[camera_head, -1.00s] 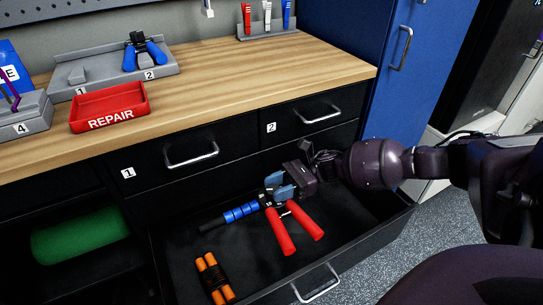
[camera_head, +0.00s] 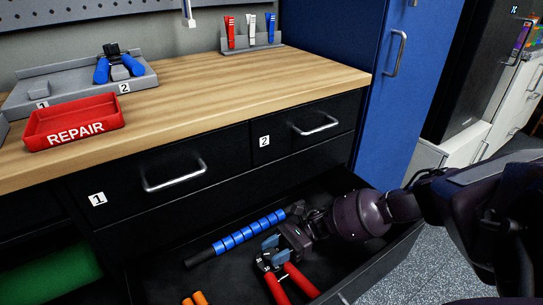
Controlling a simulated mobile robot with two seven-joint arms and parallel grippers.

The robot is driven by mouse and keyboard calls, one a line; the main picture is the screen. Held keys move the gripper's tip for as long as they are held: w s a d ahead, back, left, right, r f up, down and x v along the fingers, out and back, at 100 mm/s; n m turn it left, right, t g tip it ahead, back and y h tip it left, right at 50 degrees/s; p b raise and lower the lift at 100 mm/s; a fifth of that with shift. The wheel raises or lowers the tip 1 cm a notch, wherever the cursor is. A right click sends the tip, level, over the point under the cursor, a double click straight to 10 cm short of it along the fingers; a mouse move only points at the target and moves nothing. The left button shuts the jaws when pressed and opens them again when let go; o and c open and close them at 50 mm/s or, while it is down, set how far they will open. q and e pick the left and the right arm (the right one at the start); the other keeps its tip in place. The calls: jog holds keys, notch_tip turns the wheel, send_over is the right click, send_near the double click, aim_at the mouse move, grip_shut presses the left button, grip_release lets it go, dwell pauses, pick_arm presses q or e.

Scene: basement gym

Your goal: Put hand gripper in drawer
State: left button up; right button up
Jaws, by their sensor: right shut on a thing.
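The hand gripper with red handles (camera_head: 292,285) is in the open lower drawer (camera_head: 380,262). Its grey head lies between the blue-padded fingers of my right gripper (camera_head: 270,248). My right gripper is shut on it, reaching down into the drawer from the right. The red handles point toward the drawer front, and their ends are cut off by the bottom edge of the picture. I cannot tell if the hand gripper touches the drawer floor. My left gripper is not in view.
A blue-and-black roller stick (camera_head: 248,232) and orange handles (camera_head: 195,298) lie in the drawer. Closed drawers 1 (camera_head: 150,205) and 2 (camera_head: 285,150) are above. The wooden top holds a red REPAIR tray (camera_head: 75,125) and a blue-handled hand gripper (camera_head: 118,68) on a grey stand.

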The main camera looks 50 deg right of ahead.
notch_tip(320, 180, down, 2)
jog(key=shift+f, duration=0.15)
jog(key=o, duration=1)
jog(key=shift+b, duration=0.3)
jog(key=shift+o, duration=0.2)
